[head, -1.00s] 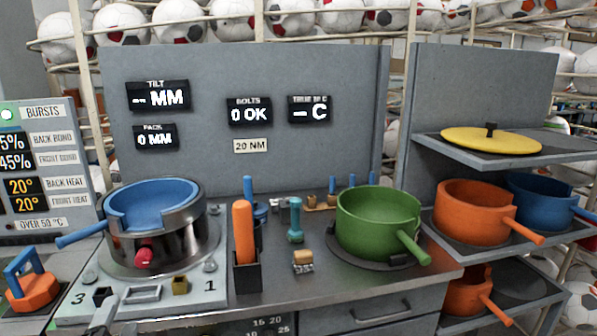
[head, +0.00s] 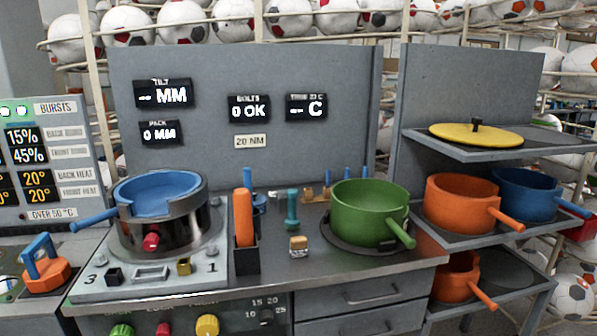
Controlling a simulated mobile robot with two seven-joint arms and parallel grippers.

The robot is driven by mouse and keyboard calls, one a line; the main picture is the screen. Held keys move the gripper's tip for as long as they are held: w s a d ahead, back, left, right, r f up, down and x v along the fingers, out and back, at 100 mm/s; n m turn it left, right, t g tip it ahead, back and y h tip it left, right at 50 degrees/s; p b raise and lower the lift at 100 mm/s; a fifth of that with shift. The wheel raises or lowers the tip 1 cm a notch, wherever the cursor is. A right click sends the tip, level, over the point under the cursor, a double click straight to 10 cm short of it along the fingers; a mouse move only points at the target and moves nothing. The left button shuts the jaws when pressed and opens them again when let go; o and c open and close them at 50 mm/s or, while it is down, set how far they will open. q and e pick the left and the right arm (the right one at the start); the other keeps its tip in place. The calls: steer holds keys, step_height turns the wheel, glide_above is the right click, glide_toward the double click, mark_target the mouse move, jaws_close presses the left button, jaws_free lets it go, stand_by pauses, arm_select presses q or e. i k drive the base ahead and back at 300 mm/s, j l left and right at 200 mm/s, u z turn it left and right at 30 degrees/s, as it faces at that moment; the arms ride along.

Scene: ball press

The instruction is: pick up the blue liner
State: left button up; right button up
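One blue liner (head: 158,196), a round pan-like ring with a straight handle, sits inside the metal press ring (head: 125,240) at the left. Its handle points to the left. A second blue liner (head: 527,196) stands on the middle shelf at the right, behind an orange one, with its handle pointing right. I cannot tell from the picture which of the two the task means. Neither of my grippers is in view.
A green liner (head: 365,215) stands on a dark round pad on the bench. An orange-handled tool (head: 243,215) stands upright in a holder between it and the press. Orange liners (head: 460,200) and a yellow lid (head: 475,134) occupy the shelves. The lower shelf has a bare pad.

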mark_target(148, 195)
steer(key=i+u, duration=0.15)
steer(key=u, duration=0.2)
steer(key=i+u, duration=0.2)
steer(key=u, duration=0.15)
